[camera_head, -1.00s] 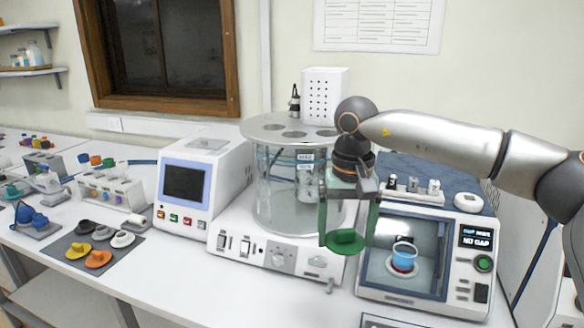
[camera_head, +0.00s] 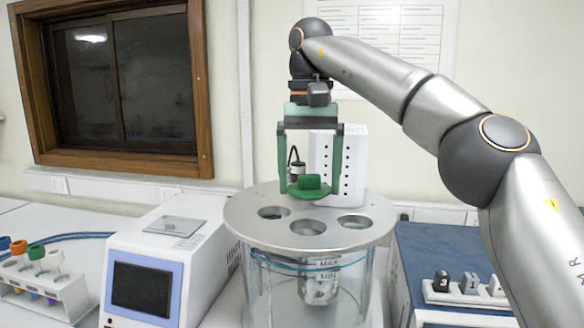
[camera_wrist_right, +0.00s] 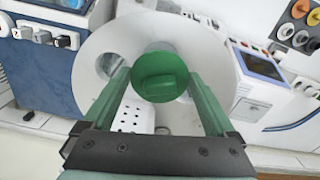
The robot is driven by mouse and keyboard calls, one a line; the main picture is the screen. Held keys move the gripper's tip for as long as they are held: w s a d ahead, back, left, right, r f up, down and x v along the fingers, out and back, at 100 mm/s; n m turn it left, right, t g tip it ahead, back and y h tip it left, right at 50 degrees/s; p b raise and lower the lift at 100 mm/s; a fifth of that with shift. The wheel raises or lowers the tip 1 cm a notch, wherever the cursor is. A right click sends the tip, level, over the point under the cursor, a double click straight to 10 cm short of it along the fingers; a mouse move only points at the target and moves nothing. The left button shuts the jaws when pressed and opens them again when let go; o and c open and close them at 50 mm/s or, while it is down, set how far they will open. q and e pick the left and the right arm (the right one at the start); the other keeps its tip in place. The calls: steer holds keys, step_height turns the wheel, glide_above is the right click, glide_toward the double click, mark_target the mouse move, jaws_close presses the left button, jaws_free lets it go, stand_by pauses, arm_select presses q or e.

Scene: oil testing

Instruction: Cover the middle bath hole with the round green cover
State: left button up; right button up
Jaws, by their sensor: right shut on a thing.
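My right gripper (camera_head: 310,186) is shut on the round green cover (camera_head: 309,193), which has a raised grip on top. It holds the cover roughly level above the round metal lid (camera_head: 245,213) of the glass bath, towards the lid's back half. The lid has a left hole (camera_head: 273,212), a middle hole (camera_head: 308,227) and a right hole (camera_head: 355,221), all uncovered. In the right wrist view the cover (camera_wrist_right: 160,77) shows between the green fingers and hides part of the lid (camera_wrist_right: 95,100). My left gripper is out of view.
A white perforated box (camera_head: 345,165) and a small dark-topped device (camera_head: 296,167) stand behind the cover. A white instrument with a screen (camera_head: 148,290) is left of the bath. A blue-topped instrument (camera_head: 440,255) is at right. A tube rack (camera_head: 45,290) stands far left.

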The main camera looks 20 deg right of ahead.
mark_target(309, 189)
steer(key=shift+w, duration=0.2)
steer(key=shift+s+f, duration=0.2)
steer(key=shift+f, duration=2.6)
steer(key=shift+f, duration=0.35)
steer(key=shift+r, duration=0.3)
steer(key=shift+r, duration=0.4)
steer(key=shift+f, duration=0.35)
stand_by(1.2)
steer(key=shift+r, duration=0.5)
